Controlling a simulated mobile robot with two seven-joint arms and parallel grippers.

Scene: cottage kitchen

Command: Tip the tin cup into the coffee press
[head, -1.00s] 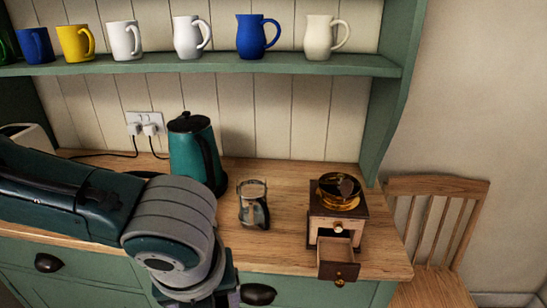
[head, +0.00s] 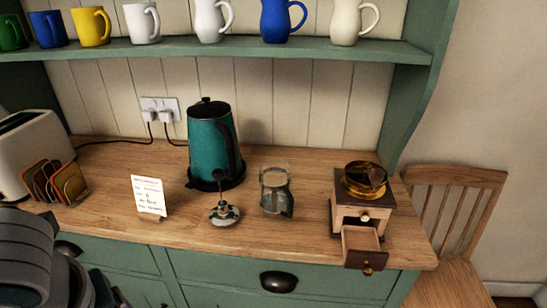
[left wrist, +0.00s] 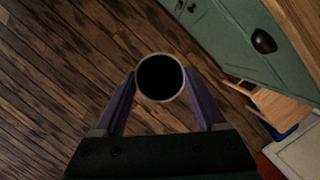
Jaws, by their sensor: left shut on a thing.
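The coffee press (head: 275,192) stands upright on the wooden worktop, a clear glass jar with a dark handle and no lid on it. Its plunger lid (head: 224,213) appears to stand separately to its left, rod upward. In the left wrist view my left gripper (left wrist: 161,75) is shut on the tin cup (left wrist: 160,78), with a finger on each side. I see the cup's round pale rim and dark inside; its contents cannot be made out. In the head view only part of my left arm shows at the lower left, away from the press; gripper and cup are outside that view.
A teal kettle (head: 203,145) stands behind the plunger lid. A coffee grinder (head: 347,218) with its drawer (head: 363,246) open is right of the press. A written card (head: 148,196), a rack (head: 70,183) and a toaster (head: 30,150) are left. Worktop in front of the press is clear.

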